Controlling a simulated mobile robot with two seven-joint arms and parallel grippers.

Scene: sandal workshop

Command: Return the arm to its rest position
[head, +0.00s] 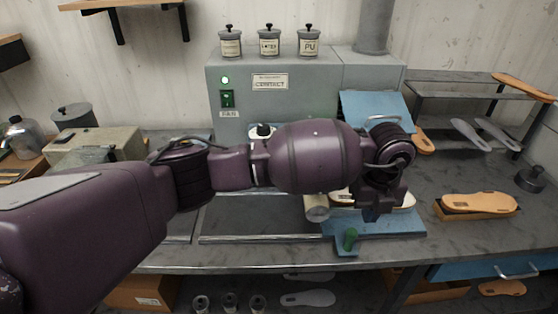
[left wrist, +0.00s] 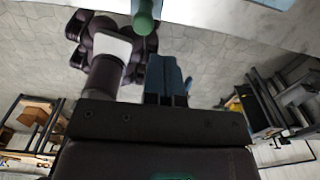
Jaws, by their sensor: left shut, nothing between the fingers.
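My left arm (head: 312,157) reaches in from the left and stretches across the bench. My left gripper (head: 372,213) is at its end, pointing down over the blue press base (head: 400,224), close behind the green knob (head: 350,239). It is shut and empty. In the left wrist view the closed fingers (left wrist: 166,80) show in the middle, with the green knob (left wrist: 143,18) above them. Part of a pale sole (head: 404,199) shows behind the gripper; the arm hides the rest. My right gripper is in neither view.
A grey machine (head: 300,100) with three jars on top stands behind the arm. A rack (head: 455,84) with soles is at the right. A tan sole on a block (head: 478,204) lies right of the press. Bare bench (head: 445,170) lies between them.

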